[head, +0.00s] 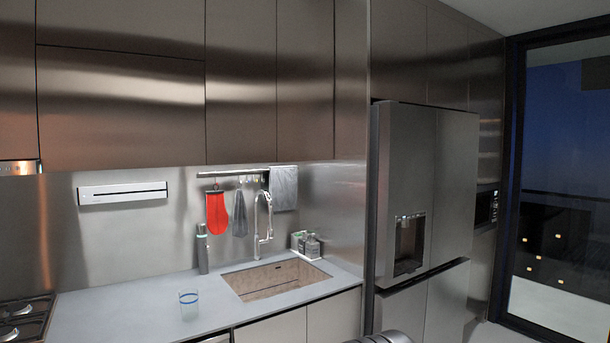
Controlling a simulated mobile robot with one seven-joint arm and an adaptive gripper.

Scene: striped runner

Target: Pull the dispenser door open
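Two things could be the dispenser, and I cannot tell which one the task means. One is a long, low white unit (123,193) on the back wall above the left counter, with a dark strip along its front and no visible gap at its edges. The other is the recessed dispenser (409,245) in the left door of the steel fridge (408,185), a dark niche with a small panel at its top. The fridge doors look shut. My gripper is not in view; only a rounded grey part, likely of my arm, shows at the bottom edge.
The grey counter (110,318) holds a clear glass (189,305), a grey bottle (202,249) and small bottles (312,246) by the sink (275,279). A tall faucet (263,220) and a rail with a red mitt (217,212) are behind. A hob (20,320) is at left.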

